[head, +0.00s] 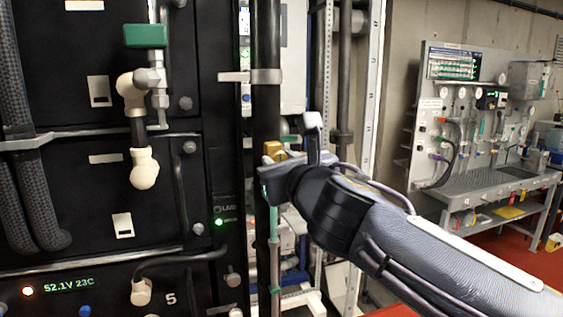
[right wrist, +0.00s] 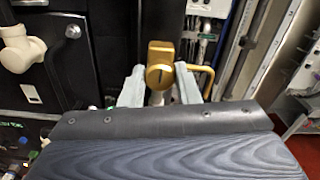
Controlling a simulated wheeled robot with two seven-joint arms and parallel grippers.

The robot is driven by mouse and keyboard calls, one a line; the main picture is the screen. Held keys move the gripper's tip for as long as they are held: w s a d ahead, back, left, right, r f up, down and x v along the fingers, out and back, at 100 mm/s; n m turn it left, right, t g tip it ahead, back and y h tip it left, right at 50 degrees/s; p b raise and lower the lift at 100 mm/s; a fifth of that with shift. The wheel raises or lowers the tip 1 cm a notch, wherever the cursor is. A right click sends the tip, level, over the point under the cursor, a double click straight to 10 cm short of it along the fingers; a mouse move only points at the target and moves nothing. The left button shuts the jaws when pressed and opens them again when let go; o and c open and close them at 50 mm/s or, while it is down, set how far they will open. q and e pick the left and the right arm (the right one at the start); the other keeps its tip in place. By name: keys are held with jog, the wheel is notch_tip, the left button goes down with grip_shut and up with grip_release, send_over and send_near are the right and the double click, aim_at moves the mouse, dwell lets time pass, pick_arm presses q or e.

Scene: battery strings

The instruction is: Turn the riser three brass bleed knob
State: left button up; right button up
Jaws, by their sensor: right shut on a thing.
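The brass bleed knob (right wrist: 159,75) shows in the right wrist view as a round, slotted brass face on a squarish brass body. It sits between the two pale fingers of my right gripper (right wrist: 160,88), which is shut on it. In the head view a small patch of brass (head: 272,149) shows just above my right gripper (head: 272,172), by the dark vertical riser pipe (head: 266,110). The gripper hides most of the knob there. I cannot read any riser number. My left gripper is not in view.
A bent brass tube (right wrist: 207,78) is just right of the fingers. Black battery cabinets (head: 70,180) with a white valve fitting and green handle (head: 146,36) stand left. A perforated metal upright (head: 368,110) is right. A workbench (head: 490,180) stands farther right.

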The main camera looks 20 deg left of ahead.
jog(key=shift+a+f+m+b, duration=0.1)
jog(key=shift+m+b, duration=2.9)
jog(key=shift+m, duration=5.9)
jog(key=shift+f+m+b, duration=0.1)
jog(key=shift+m+b, duration=2.85)
jog(key=shift+m, duration=5.95)
